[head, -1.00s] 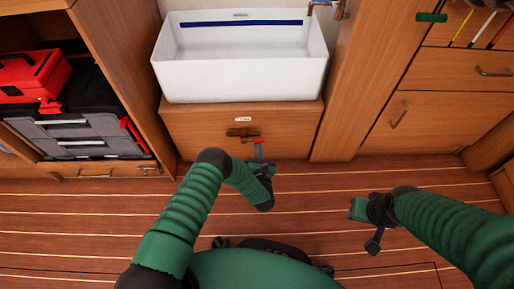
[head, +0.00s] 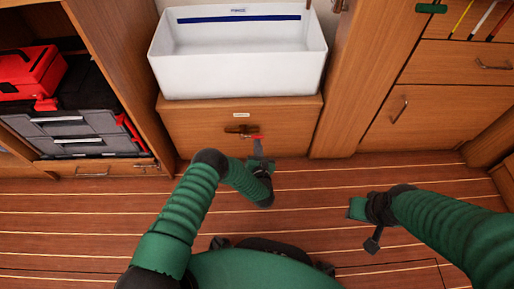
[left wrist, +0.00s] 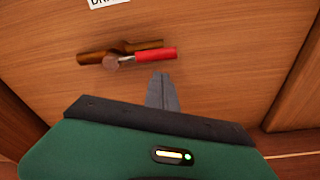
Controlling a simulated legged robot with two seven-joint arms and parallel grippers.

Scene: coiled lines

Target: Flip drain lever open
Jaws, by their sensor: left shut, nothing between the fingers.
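The drain lever is a short red handle (left wrist: 155,54) on a brass-brown valve (left wrist: 120,52) on the wooden cabinet front. In the left wrist view the handle lies nearly level, pointing right. In the head view the red handle (head: 258,138) and valve (head: 240,129) show small below the sink. My left gripper (head: 258,150) is shut and empty. In the left wrist view its grey fingertips (left wrist: 162,78) are just below the handle; I cannot tell whether they touch it. My right gripper (head: 358,208) hangs over the floor at the right, away from the lever; its jaw opening is unclear.
A white sink (head: 238,75) sits on the cabinet (head: 190,120) above the valve. A small label (head: 241,115) is above the valve. Toolboxes (head: 75,125) fill the left shelf. Drawers and a door (head: 430,120) stand at the right. The striped floor is clear.

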